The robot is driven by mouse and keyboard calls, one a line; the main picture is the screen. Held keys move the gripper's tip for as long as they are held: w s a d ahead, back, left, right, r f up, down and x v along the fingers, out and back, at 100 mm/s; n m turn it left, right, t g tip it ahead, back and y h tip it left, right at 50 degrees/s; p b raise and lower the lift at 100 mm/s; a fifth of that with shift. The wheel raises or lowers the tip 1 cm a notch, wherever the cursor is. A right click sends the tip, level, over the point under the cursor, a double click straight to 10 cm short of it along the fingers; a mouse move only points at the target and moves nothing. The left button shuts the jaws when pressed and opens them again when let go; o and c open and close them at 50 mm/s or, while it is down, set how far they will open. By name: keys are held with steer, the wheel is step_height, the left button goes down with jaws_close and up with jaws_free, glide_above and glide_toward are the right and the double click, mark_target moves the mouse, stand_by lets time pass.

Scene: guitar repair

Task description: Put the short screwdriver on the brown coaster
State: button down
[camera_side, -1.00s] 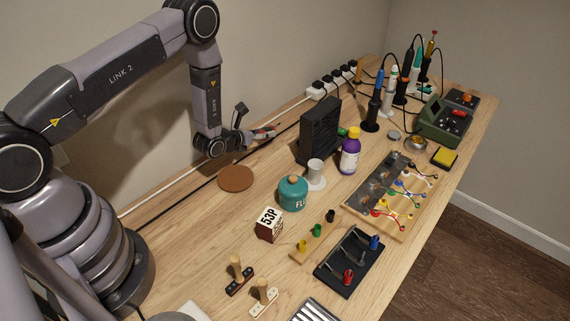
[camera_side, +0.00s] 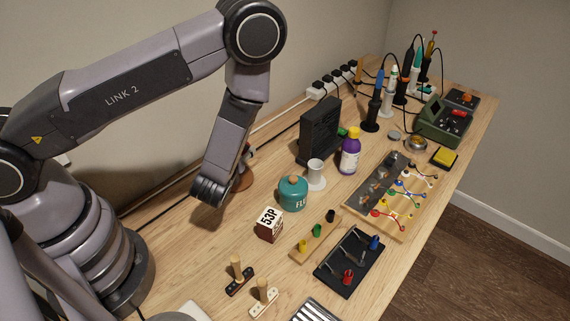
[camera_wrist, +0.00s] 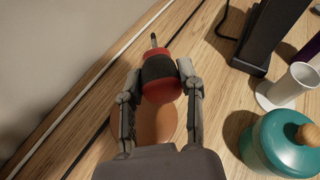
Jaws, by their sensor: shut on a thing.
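The short screwdriver (camera_wrist: 160,78), with a red and black handle and a short metal shaft, shows in the wrist view. My gripper (camera_wrist: 160,84) is shut on its handle, one finger on each side, with the shaft pointing away. The brown coaster (camera_wrist: 157,122) lies under the screwdriver and the fingers, partly covered by them. I cannot tell how high the screwdriver is above it.
A teal flux jar (camera_side: 292,194) stands right of the coaster, with a white spool (camera_side: 315,176) behind it. A black upright box (camera_side: 320,132) stands farther back. Cables (camera_wrist: 84,85) run along the wall side.

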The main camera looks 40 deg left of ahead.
mark_target(246, 178)
steer(key=s, duration=0.1)
steer(key=s+n+y, duration=0.1)
steer(key=s, duration=0.1)
steer(key=shift+s+a+g, duration=0.1)
steer(key=shift+s+g, duration=0.2)
steer(key=shift+g, duration=0.1)
step_height(246, 178, down, 6)
steer(key=shift+f, duration=0.25)
steer(key=shift+f, duration=0.1)
steer(key=c, duration=0.7)
jaws_free()
